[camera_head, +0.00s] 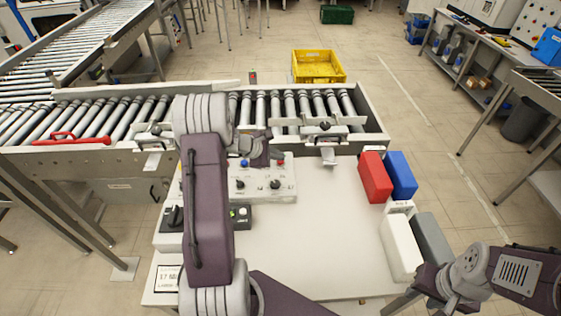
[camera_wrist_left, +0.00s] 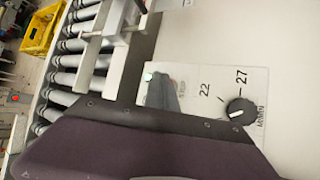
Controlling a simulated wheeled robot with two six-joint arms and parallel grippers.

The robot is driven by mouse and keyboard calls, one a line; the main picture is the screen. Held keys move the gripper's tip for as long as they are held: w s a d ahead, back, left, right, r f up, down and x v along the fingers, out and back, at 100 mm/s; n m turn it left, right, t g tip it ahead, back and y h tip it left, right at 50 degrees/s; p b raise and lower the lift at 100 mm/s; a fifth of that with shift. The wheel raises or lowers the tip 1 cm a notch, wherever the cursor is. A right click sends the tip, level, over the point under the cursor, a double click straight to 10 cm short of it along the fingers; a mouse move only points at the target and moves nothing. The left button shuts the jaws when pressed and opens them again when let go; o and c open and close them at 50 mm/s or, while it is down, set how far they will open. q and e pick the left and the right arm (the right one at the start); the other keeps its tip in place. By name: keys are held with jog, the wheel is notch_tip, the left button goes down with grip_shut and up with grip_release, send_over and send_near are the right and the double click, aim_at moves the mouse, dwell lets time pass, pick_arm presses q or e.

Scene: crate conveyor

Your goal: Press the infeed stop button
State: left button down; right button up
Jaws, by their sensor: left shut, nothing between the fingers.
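The white control box (camera_head: 262,192) stands on the table behind my left arm. It carries a blue button (camera_head: 245,163), a red button (camera_head: 281,161) and two black knobs. The red button, which I take for the stop, shows just right of my left gripper (camera_head: 262,158). That gripper is shut and empty, low over the back of the box; I cannot tell whether it touches.
The roller conveyor (camera_head: 290,122) runs behind the box. A second black switch box (camera_head: 239,216) is partly behind my arm. Red (camera_head: 374,178), blue (camera_head: 401,175), white and grey blocks stand at the table's right. The table's middle is clear.

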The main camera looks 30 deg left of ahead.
aim_at(278, 162)
pick_arm(q)
jog(key=shift+f+b, duration=0.25)
jog(key=shift+b, duration=0.05)
jog(key=shift+r, duration=0.15)
dwell(0.5)
jog(key=shift+r+p, duration=0.55)
jog(key=shift+r, duration=0.15)
notch_tip(278, 162, up, 5)
jog(key=p, duration=0.4)
jog(key=shift+r, duration=0.1)
dwell(0.4)
